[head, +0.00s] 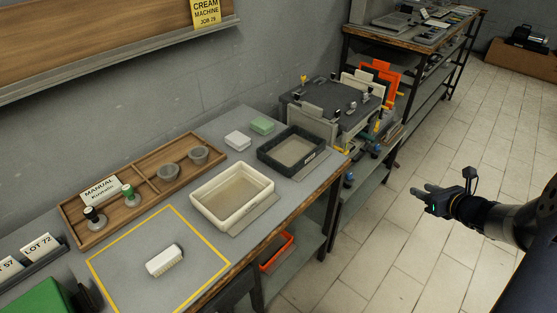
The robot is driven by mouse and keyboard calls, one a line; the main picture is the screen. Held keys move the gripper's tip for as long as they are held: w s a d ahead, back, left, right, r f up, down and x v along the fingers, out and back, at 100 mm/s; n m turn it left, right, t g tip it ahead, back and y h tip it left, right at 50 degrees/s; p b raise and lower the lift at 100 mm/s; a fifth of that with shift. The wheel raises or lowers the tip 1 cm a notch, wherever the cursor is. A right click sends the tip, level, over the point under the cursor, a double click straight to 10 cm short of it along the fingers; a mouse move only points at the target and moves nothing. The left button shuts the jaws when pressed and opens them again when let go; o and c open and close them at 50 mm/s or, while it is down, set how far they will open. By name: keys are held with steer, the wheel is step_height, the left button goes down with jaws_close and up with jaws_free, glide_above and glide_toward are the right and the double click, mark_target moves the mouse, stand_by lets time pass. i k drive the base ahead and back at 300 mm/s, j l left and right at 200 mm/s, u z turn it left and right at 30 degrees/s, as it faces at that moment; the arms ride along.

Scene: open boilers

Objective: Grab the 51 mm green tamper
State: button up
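The green tamper (128,192) has a green handle and a metal base. It stands upright in a wooden tray (178,205) on the bench, to the right of a black-handled tamper (92,216) and in front of a label card reading MANUAL. The 51 mm size cannot be read. My gripper (420,193) is over the tiled floor at the right, far from the tray and the tamper. Its fingers look spread apart and nothing shows between them.
Two metal cups (198,156) share the wooden tray. A cream bin (230,203), dark bin (286,163) and white brush-like block (164,261) stand on the bench (142,292). A grey machine (335,100) stands beyond. Clear floor (375,260) lies between bench and arm.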

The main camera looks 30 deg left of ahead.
mark_target(132, 200)
steer(key=i+j+u, duration=0.1)
steer(key=u, duration=0.3)
steer(key=i+u, duration=0.25)
steer(key=u, duration=0.2)
steer(key=i+u, duration=0.15)
steer(key=u, duration=0.25)
steer(key=i+l+u, duration=0.1)
steer(key=u, duration=0.3)
steer(key=i+u, duration=0.15)
steer(key=u, duration=0.3)
steer(key=i+l+u, duration=0.1)
steer(key=u, duration=0.35)
steer(key=i, duration=0.1)
